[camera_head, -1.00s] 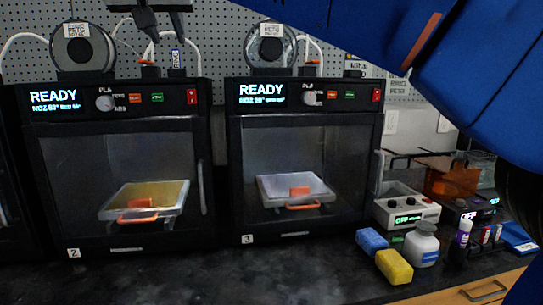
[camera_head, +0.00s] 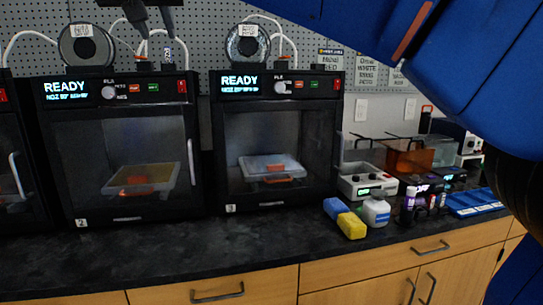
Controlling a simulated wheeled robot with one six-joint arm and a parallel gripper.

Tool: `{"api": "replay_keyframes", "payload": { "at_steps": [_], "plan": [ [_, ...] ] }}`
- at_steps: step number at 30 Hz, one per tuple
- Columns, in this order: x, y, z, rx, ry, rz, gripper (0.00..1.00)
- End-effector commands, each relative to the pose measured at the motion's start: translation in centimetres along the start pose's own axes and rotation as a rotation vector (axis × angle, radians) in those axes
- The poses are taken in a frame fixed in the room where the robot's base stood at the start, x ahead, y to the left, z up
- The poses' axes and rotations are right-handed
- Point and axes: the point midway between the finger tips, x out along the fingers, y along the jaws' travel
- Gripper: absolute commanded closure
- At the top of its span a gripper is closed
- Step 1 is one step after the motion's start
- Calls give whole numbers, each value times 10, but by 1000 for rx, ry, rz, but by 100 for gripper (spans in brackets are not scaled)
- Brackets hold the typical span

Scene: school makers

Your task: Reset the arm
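My blue arm spans the upper right of the head view. My gripper (camera_head: 140,12) shows at the top edge, left of centre, as dark parts in front of the pegboard. It is cut off by the frame, and I cannot tell whether it is open or shut. I see nothing held in it. It hangs above the printer marked 2 (camera_head: 122,97), near that printer's top, apart from the counter (camera_head: 140,255).
A second printer, marked 3 (camera_head: 277,108), stands to the right; both read READY. A blue sponge (camera_head: 335,207), yellow sponge (camera_head: 351,225), white bottle (camera_head: 376,212), grey device (camera_head: 366,181) and blue tray (camera_head: 474,203) sit on the right. The front counter is clear.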

Motion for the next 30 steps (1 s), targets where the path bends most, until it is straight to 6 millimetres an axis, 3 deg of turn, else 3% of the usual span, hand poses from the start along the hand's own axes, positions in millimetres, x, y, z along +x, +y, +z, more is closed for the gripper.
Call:
{"api": "replay_keyframes", "payload": {
  "at_steps": [11,17,23,30],
  "plan": [
    [23,57,26,-41,-69,40,68],
    [38,108,54,-70,-134,71,68],
    [51,189,108,-103,-242,114,68],
    [48,282,192,-116,-382,149,68]
  ]
}}
